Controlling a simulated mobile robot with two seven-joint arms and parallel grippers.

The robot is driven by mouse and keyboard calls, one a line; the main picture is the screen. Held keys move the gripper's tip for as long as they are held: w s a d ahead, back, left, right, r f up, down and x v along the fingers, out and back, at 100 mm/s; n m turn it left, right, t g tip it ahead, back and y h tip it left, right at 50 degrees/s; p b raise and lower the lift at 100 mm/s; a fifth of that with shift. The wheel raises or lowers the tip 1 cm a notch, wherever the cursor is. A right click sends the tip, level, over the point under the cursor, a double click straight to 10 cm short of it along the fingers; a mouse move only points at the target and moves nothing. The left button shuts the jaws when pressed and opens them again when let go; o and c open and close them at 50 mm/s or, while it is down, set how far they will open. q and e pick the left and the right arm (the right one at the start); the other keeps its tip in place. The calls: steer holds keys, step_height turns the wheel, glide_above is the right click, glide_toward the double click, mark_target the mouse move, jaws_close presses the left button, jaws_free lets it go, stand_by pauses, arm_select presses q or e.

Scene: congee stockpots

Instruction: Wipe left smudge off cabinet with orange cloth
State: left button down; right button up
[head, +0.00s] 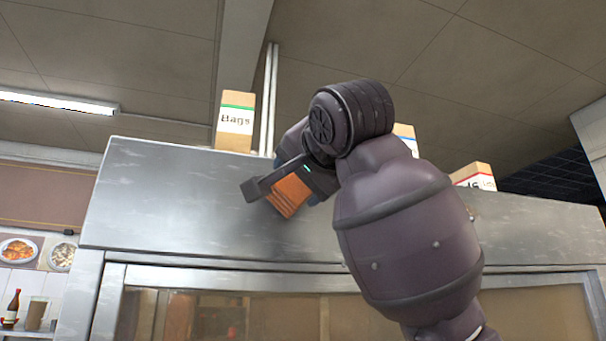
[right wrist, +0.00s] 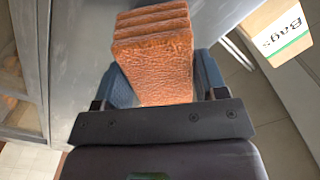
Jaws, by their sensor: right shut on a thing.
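The orange cloth (right wrist: 155,60) is a thick folded stack, held between the blue-grey fingers of my right gripper (right wrist: 165,85) in the right wrist view. In the head view the orange cloth (head: 289,195) shows beneath my right gripper (head: 283,187), right against or very close to the front of the metal cabinet (head: 160,200). I cannot tell whether it touches. The upper panel of the cabinet has faint pale streaks, but I cannot make out a distinct smudge; my right arm hides part of the panel. My left gripper is not in view.
A "Bags" box (head: 235,122) with a green stripe stands on the cabinet top, and it also shows in the right wrist view (right wrist: 282,35). A red-striped box (head: 474,176) and a partly hidden blue-striped box (head: 406,135) stand further right. Vertical pipes (head: 268,100) rise behind.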

steer(key=shift+w, duration=0.1)
stand_by(0.4)
steer(key=shift+p+x, duration=0.4)
steer(key=shift+x, duration=0.55)
steer(key=shift+d, duration=0.1)
stand_by(0.4)
steer(key=shift+w+d+b, duration=0.15)
steer(key=shift+w+d, duration=0.1)
steer(key=shift+d, duration=0.55)
steer(key=shift+w+d+b, duration=0.15)
steer(key=shift+w+d, duration=0.1)
steer(key=shift+d, duration=0.6)
steer(key=shift+w+d, duration=0.1)
steer(key=shift+w, duration=0.05)
steer(key=shift+s+a, duration=0.3)
steer(key=shift+a, duration=0.65)
steer(key=shift+s+a, duration=0.3)
steer(key=shift+a, duration=0.65)
